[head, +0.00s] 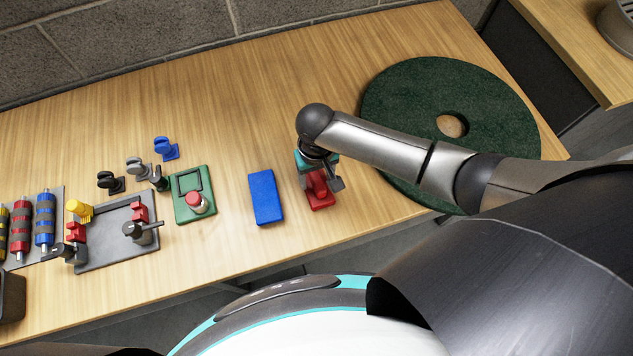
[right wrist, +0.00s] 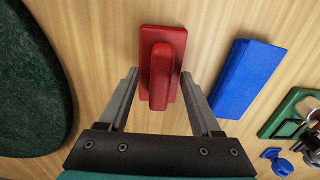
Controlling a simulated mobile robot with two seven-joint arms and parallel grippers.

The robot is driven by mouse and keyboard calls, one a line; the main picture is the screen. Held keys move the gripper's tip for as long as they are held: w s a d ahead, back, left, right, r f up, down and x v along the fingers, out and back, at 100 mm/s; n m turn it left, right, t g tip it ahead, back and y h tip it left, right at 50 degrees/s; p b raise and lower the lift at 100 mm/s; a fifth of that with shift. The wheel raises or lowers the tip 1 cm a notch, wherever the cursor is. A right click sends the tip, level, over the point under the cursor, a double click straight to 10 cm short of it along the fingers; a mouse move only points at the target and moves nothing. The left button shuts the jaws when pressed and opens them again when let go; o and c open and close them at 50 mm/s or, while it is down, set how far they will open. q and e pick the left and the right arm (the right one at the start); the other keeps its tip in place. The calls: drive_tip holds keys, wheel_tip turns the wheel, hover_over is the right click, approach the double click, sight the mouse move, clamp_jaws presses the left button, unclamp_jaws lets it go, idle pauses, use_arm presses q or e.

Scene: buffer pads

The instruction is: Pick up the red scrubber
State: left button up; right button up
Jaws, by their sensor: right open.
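The red scrubber (right wrist: 163,52), a flat red block with a raised red handle, lies on the wooden table in the right wrist view. In the head view the red scrubber (head: 319,190) shows under my right gripper, partly covered by it. My right gripper (right wrist: 158,80) is open, with one finger on each side of the scrubber's near end. The fingers show clear gaps to its sides. The right gripper (head: 322,178) points down at the scrubber in the head view. My left gripper is not in view.
A blue block (head: 265,197) lies just left of the scrubber. A large dark green buffer pad (head: 490,100) lies to the right, under my right arm. Further left are a green base with a red knob (head: 194,205), small clamps, and a grey tray (head: 110,255). The table's back is clear.

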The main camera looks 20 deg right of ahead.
sight(316, 177)
drive_tip(key=shift+c, duration=0.2)
clamp_jaws()
drive_tip(key=shift+r, duration=0.1)
idle(0.5)
wheel_tip(316, 177, up, 20)
drive_tip(key=p, duration=0.4)
drive_tip(key=shift+p, duration=0.35)
drive_tip(key=c, duration=0.6)
unclamp_jaws()
clamp_jaws()
